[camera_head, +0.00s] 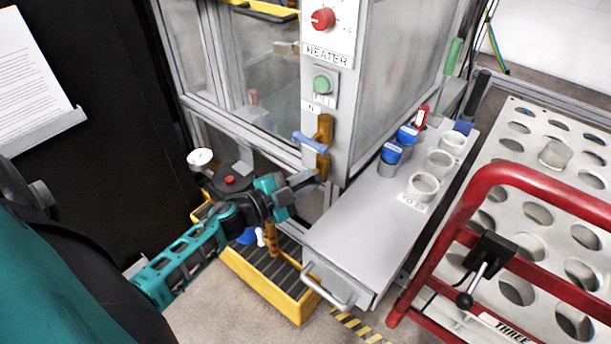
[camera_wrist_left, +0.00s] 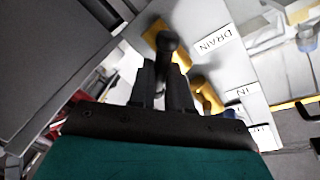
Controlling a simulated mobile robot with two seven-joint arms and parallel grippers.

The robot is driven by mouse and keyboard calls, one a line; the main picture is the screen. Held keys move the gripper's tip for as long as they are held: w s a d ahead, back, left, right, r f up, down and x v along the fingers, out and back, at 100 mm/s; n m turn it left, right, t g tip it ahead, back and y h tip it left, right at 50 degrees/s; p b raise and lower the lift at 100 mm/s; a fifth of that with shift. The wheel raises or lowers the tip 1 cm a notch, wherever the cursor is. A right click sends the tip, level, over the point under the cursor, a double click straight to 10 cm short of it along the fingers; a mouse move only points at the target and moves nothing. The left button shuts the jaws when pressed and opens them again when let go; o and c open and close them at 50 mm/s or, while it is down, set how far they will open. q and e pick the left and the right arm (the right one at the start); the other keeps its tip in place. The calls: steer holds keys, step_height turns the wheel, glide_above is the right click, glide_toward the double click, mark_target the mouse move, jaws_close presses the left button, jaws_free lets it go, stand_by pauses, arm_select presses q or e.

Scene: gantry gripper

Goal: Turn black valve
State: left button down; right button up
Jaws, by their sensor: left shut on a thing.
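My left gripper (camera_head: 308,183) is low at the front of the heater cabinet, just below the blue-handled brass valve (camera_head: 312,145). In the left wrist view the fingers of my left gripper (camera_wrist_left: 163,85) are shut on the black valve's handle (camera_wrist_left: 167,42), whose rounded dark end sticks out beyond the fingertips. A brass body shows behind it, near a DRAIN label. In the head view the gripper hides most of the black valve. The blue-handled valve also shows beside the fingers in the left wrist view (camera_wrist_left: 205,100). My right gripper is not in view.
A grey shelf (camera_head: 350,235) with blue-capped jars (camera_head: 391,152) and white rings stands right of the gripper. A yellow drip tray (camera_head: 290,300) lies below. A red-railed cart (camera_head: 535,180) with a holed top is at the right. The red HEATER knob (camera_head: 323,19) is above.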

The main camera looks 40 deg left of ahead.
arm_select(q)
steer(key=m+g+p, duration=0.1)
steer(key=m+p, duration=0.1)
steer(key=m, duration=0.1)
steer(key=shift+d+y, duration=0.15)
steer(key=shift+y, duration=0.15)
steer(key=shift+s+f+m+y+p, duration=0.15)
steer(key=shift+m+y+p, duration=0.4)
steer(key=shift+m, duration=1.15)
steer(key=c, duration=1.1)
jaws_free()
steer(key=p+v, duration=0.1)
steer(key=v, duration=1.1)
steer(key=shift+s+r, duration=0.3)
